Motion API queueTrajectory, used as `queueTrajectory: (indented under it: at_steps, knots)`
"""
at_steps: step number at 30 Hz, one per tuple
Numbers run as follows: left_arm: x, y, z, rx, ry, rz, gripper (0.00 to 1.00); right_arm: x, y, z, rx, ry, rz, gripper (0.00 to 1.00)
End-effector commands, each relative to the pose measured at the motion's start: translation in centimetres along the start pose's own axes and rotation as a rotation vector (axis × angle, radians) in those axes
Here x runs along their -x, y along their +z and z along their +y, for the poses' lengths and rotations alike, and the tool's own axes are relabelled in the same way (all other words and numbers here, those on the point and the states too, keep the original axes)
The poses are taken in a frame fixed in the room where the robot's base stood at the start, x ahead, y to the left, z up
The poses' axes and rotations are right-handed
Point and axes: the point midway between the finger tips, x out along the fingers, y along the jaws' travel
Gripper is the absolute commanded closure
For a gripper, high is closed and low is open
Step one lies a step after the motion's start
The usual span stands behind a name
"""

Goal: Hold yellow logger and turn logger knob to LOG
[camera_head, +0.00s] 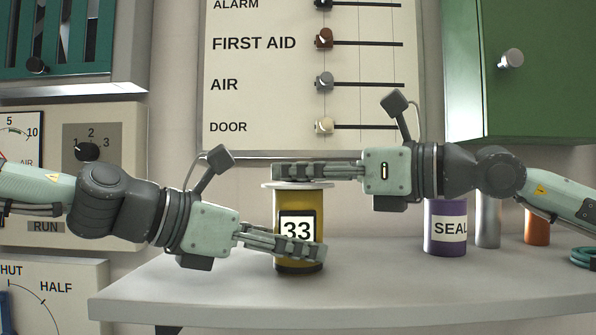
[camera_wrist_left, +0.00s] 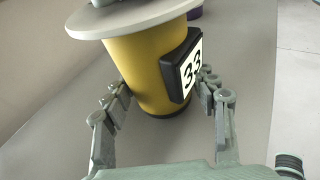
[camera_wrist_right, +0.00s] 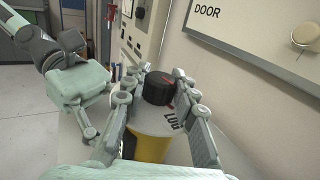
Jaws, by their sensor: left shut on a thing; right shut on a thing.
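The yellow logger (camera_head: 314,204) stands upright on the grey shelf, with a black-framed "33" label on its front and a pale disc on top. It also shows in the left wrist view (camera_wrist_left: 143,65). My left gripper (camera_head: 322,255) is shut on the logger's lower body, one finger on each side. My right gripper (camera_head: 277,172) is above the disc, shut on the black logger knob (camera_wrist_right: 158,88). In the right wrist view the disc carries lettering, partly hidden by a finger; one word looks like "LOG". A red mark shows on the knob.
A purple "SEAL" can (camera_head: 446,228), a grey cylinder (camera_head: 488,222) and an orange cylinder (camera_head: 537,226) stand on the shelf (camera_head: 400,285) to the right. A slider panel (camera_head: 260,90) is behind. The shelf's front is clear.

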Motion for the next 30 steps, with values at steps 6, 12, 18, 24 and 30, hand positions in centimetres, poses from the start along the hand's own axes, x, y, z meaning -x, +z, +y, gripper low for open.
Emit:
queueTrajectory:
  at_steps: [6,12,18,24,30]
  knots:
    - [0.00,0.01,-0.02,0.001,0.000,-0.001,0.58,-0.44,-1.01,0.71,0.004,-0.104,0.021,1.00]
    - [-0.01,0.02,-0.02,0.001,0.000,-0.001,0.59,-0.45,-0.91,0.56,-0.002,-0.204,0.015,1.00]
    - [-0.01,0.03,-0.03,0.000,0.000,-0.001,0.59,-0.40,-0.86,0.42,-0.005,-0.275,0.013,1.00]
    - [-0.01,0.04,-0.03,0.000,0.000,-0.002,0.59,-0.22,-0.73,0.21,-0.009,-0.315,0.009,1.00]
    - [0.00,0.05,-0.01,0.000,0.000,-0.002,0.59,-0.11,-0.65,0.03,-0.011,-0.328,0.006,1.00]
